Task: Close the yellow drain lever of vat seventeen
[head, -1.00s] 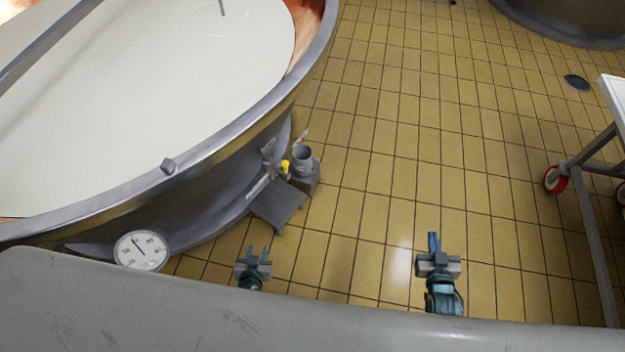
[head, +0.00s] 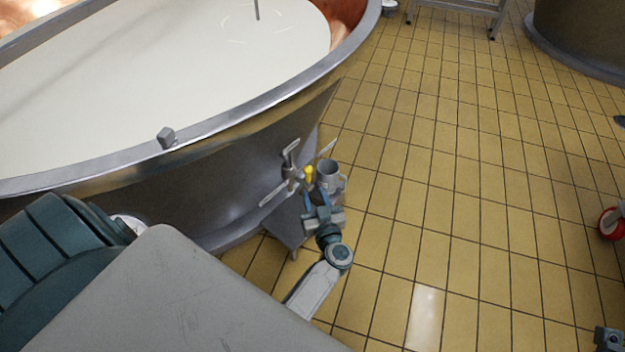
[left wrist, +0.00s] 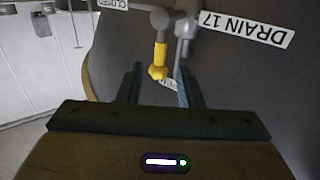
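The yellow drain lever (head: 309,173) is on the lower side of the vat (head: 230,185), beside the outlet. In the left wrist view the yellow handle (left wrist: 160,58) hangs from a grey pivot. Its end is near a partly hidden label; a "CLOSED" label (left wrist: 113,3) is at the top left. The plate "DRAIN 17" (left wrist: 246,29) appears upside down. My left gripper (head: 316,198) is open just in front of the lever. In the wrist view its fingers (left wrist: 158,72) stand either side of the handle's end, apart from it. My right gripper (head: 608,338) is partly cut off.
A red-wheeled cart (head: 610,223) is at the right edge.

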